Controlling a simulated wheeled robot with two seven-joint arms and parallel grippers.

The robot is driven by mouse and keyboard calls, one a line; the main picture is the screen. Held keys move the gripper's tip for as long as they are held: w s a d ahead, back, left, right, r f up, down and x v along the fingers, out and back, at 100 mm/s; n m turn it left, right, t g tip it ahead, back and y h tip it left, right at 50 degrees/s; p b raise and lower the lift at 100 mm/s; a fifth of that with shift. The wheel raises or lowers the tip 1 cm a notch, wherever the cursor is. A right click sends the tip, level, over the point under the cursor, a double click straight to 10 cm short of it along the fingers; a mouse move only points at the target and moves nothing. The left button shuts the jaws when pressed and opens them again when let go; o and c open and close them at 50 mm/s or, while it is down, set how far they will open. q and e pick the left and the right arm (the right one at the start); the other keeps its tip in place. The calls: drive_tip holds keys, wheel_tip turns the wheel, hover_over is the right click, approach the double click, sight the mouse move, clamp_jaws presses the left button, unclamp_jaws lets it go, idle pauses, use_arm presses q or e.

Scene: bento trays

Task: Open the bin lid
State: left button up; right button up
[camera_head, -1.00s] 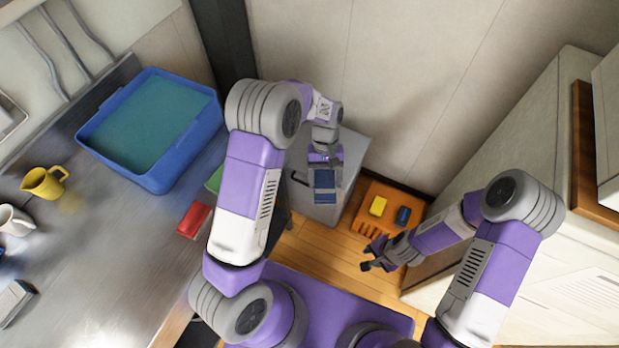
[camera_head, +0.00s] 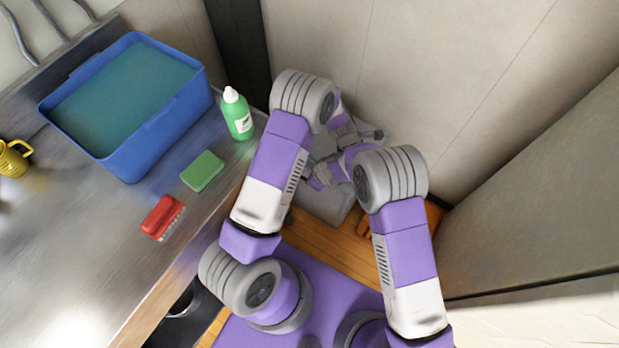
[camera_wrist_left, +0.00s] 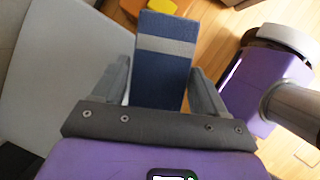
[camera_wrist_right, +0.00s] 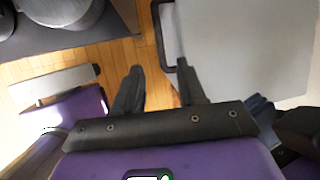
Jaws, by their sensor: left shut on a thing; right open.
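The grey bin (camera_head: 325,205) stands on the floor by the wall, largely hidden by my arms in the head view. Its flat lid (camera_wrist_right: 250,60) fills the upper right of the right wrist view, with a dark loop handle (camera_wrist_right: 158,30) at its edge. The lid looks closed. My right gripper (camera_wrist_right: 159,85) is open and empty, with one fingertip at the lid's edge close to the handle. I cannot tell if they touch. My left gripper (camera_wrist_left: 162,82) is shut on a blue block with a grey band (camera_wrist_left: 165,75), held beside the bin.
The counter at left holds a blue tub (camera_head: 135,165), a green bottle (camera_head: 238,120), a green sponge (camera_head: 202,171), a red brush (camera_head: 160,215) and a yellow mug (camera_head: 12,160). An orange crate (camera_head: 436,212) is mostly hidden behind my right arm. A cabinet bounds the right side.

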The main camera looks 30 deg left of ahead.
use_arm(q)
wheel_tip(320, 180, down, 3)
drive_tip(key=shift+r+b, duration=0.2)
drive_tip(key=shift+b, duration=0.9)
use_arm(e)
drive_tip(key=x, duration=0.9)
drive_tip(key=shift+f, duration=0.25)
drive_tip(key=shift+a, duration=0.1)
drive_tip(key=shift+c, duration=0.3)
clamp_jaws()
